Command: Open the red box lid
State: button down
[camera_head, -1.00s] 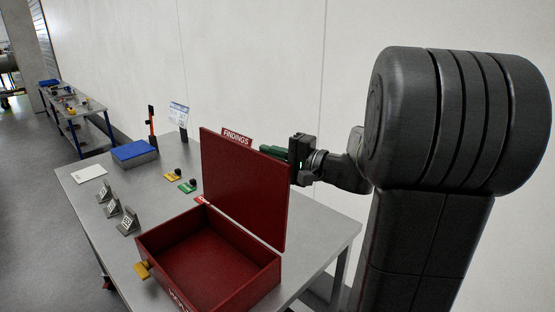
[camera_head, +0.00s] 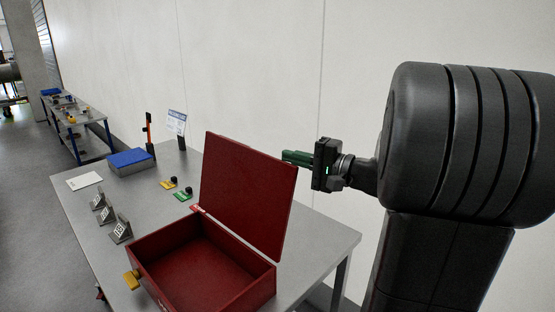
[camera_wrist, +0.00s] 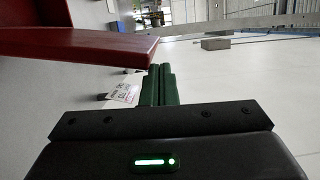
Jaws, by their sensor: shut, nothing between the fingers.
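The red box (camera_head: 205,268) stands on the grey table with its inside showing empty. Its red lid (camera_head: 246,192) is raised, standing up from the hinge side and leaning slightly back. My gripper (camera_head: 288,157), with green fingers, is shut and empty. It is at the right of the lid near its upper edge, in front of the wall; I cannot tell whether it touches the lid. In the wrist view the green fingers (camera_wrist: 160,80) are together, and the red lid (camera_wrist: 75,45) fills the upper left.
On the table (camera_head: 85,215) are a blue-topped box (camera_head: 130,161), several grey tag stands (camera_head: 120,229), a yellow piece (camera_head: 168,184) and a green piece (camera_head: 184,196). A white wall is behind. Another bench (camera_head: 75,118) stands far left.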

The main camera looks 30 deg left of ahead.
jog(key=shift+w+d+f+b, duration=0.1)
jog(key=shift+d+b, duration=0.2)
jog(key=shift+d, duration=2.35)
jog(key=a+p, duration=0.2)
jog(key=a, duration=0.7)
jog(key=shift+w+a, duration=0.2)
jog(key=shift+a, duration=0.1)
jog(key=shift+d, duration=0.1)
